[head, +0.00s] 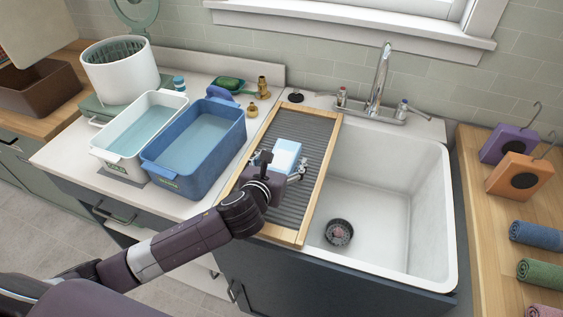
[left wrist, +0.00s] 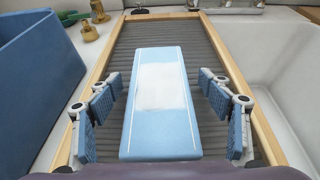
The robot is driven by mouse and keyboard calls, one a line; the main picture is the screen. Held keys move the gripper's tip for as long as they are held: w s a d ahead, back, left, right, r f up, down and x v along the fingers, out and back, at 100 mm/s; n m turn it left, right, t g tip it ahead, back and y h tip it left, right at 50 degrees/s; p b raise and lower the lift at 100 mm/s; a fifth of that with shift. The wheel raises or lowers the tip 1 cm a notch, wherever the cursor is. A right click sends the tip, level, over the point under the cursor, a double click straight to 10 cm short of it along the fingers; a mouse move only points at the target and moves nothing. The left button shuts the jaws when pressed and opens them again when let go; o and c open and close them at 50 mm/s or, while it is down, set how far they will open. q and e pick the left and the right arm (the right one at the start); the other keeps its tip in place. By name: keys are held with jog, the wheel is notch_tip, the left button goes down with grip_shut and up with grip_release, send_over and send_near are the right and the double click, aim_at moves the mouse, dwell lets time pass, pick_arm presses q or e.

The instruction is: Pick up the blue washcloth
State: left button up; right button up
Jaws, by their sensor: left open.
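A light blue, folded, block-like cloth (head: 287,153), which I take as the blue washcloth, lies on the ribbed grey washboard (head: 304,197). In the left wrist view the cloth (left wrist: 160,125) is long and flat-topped, with a white patch and thin white lines along its sides. My left gripper (head: 279,171) is over the washboard. Its fingers are open, one on each side of the cloth, with a visible gap to it on both sides. In the head view the gripper hides the cloth's near part. My right gripper is out of view.
Right of the washboard is an empty white sink (head: 375,200) with a faucet (head: 381,75). On the left stand a blue tub (head: 197,160) and a white tub (head: 130,150), both with water. Rolled towels (head: 537,234) lie on the right wooden counter.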

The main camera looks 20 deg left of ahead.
pick_arm(q)
jog(key=c, duration=1.2)
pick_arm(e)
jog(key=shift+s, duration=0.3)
pick_arm(q)
jog(key=shift+r, duration=0.1)
jog(key=shift+c, duration=0.2)
